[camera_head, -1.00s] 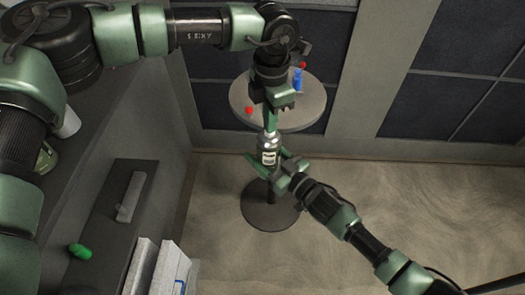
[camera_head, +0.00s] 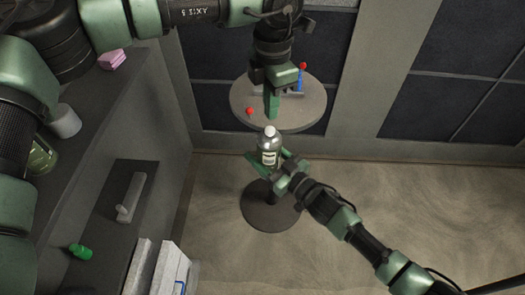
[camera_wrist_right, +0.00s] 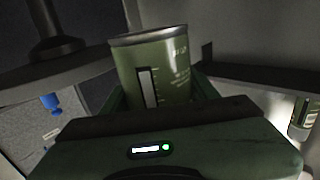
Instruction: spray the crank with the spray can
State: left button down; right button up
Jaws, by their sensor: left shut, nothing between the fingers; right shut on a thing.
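The spray can (camera_head: 268,157) stands roughly upright in the head view, with a pale top and a light label. My right gripper (camera_head: 271,165) is shut on it, in front of the round table. In the right wrist view the can (camera_wrist_right: 155,68) looks green with a metal rim. My left gripper (camera_head: 272,108) is shut and empty, just above and behind the can's top, apart from it. The crank (camera_head: 299,80) seems to be the blue part with red knobs on the table; my left gripper hides much of it. One red knob (camera_head: 250,111) shows at the left.
The round grey table (camera_head: 312,115) stands on a dark base. A shelf at the left holds a pink block (camera_head: 112,60), a white cylinder (camera_head: 64,121) and a green jar (camera_head: 42,157). Lower down are a green bottle (camera_head: 80,251) and white boxes (camera_head: 170,270).

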pick_arm(q)
jog(key=shift+r, duration=0.1)
notch_tip(320, 180, up, 12)
dwell(0.6)
dwell(0.5)
